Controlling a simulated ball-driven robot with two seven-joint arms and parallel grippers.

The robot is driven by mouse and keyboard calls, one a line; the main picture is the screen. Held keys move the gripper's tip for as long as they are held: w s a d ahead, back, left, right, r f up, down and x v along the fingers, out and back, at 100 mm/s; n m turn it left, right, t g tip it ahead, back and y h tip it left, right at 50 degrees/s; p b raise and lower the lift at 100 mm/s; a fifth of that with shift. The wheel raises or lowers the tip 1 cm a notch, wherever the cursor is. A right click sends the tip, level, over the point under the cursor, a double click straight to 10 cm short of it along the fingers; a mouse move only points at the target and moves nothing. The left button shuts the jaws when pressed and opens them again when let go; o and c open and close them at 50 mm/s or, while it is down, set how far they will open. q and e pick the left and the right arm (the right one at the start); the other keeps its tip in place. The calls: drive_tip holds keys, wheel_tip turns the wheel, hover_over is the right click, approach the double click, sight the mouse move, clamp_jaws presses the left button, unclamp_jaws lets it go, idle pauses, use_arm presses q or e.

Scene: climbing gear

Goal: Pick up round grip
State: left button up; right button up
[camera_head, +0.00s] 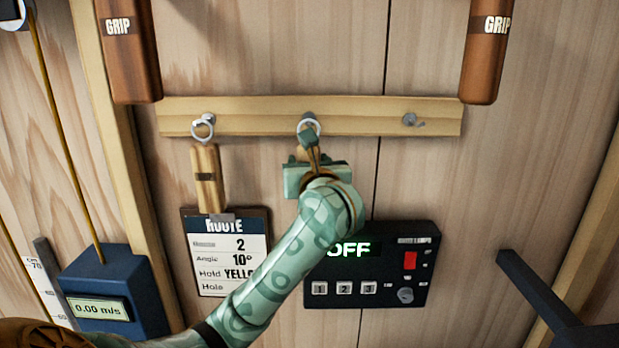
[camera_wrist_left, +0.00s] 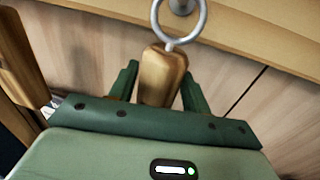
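A short wooden grip with a metal ring (camera_head: 308,127) hangs from the middle hook of the wall rail. In the left wrist view the grip (camera_wrist_left: 162,76) has a rounded, tapered top below its ring. My left gripper (camera_head: 314,165) is at this grip and hides most of it in the head view. Its two green fingers (camera_wrist_left: 160,92) stand on either side of the grip; I cannot tell whether they press on it. The ring is still on the hook. My right gripper is not in view.
The wooden rail (camera_head: 260,117) has an empty right hook (camera_head: 412,120). Below are a route card (camera_head: 212,262) and a black control box (camera_head: 400,285) reading OFF. Large brown grips (camera_head: 130,60) (camera_head: 486,60) hang at both sides. A blue meter (camera_head: 125,285) stands lower left.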

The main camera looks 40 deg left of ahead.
use_arm(q)
drive_tip(key=c, duration=0.5)
drive_tip(key=shift+a, duration=0.1)
drive_tip(key=shift+c, duration=0.6)
drive_tip(key=r+b+v, duration=0.1)
drive_tip(key=b+v, duration=0.2)
drive_tip(key=v, duration=1.5)
drive_tip(key=shift+r, duration=0.3)
